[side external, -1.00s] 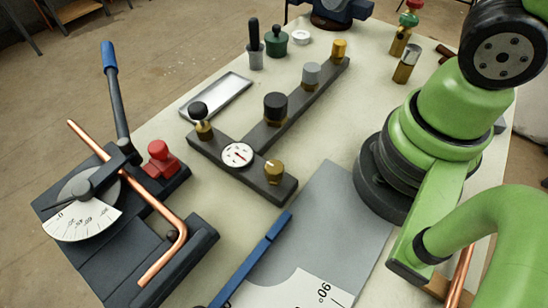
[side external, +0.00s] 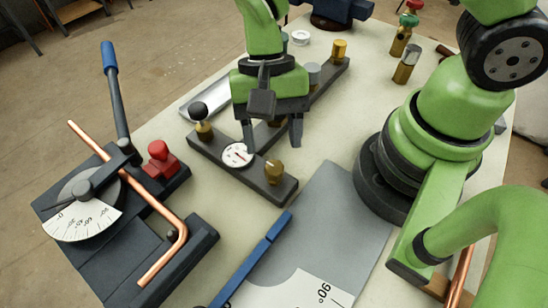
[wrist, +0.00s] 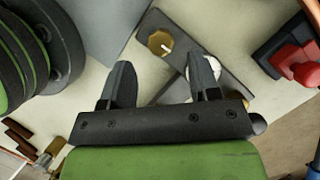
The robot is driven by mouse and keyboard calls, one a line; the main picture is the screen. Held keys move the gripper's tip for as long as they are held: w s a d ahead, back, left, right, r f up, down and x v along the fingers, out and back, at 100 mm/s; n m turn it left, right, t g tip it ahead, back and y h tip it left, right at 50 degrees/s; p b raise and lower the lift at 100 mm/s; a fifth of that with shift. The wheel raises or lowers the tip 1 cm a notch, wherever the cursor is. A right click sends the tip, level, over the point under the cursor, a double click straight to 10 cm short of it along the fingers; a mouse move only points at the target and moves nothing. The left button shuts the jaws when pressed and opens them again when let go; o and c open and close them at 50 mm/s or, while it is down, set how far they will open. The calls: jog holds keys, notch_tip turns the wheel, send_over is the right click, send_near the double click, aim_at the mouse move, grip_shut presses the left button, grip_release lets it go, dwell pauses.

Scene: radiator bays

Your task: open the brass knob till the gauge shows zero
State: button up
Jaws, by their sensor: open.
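The brass knob (side external: 274,171) stands on the near right end of a dark T-shaped bar (side external: 284,189). In the wrist view the brass knob (wrist: 158,42) shows a white line on its top and lies beyond the fingertips. The round white gauge (side external: 238,155) is set in the bar left of the knob; its needle is too small to read. The wrist view shows only part of the gauge (wrist: 213,68), partly hidden by a finger. My gripper (side external: 272,143) is open and empty, pointing down over the bar, behind and apart from the brass knob. It also shows in the wrist view (wrist: 160,67).
A black-topped knob (side external: 198,110) stands at the bar's left end. A grey knob (side external: 312,74) and another brass knob (side external: 339,49) stand on its long arm. A pipe bender (side external: 128,215) is at left. A grey plate (side external: 345,215) lies at right.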

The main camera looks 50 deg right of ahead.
aim_at(275, 166)
jog(key=shift+x, duration=2.35)
jog(key=c, duration=0.9)
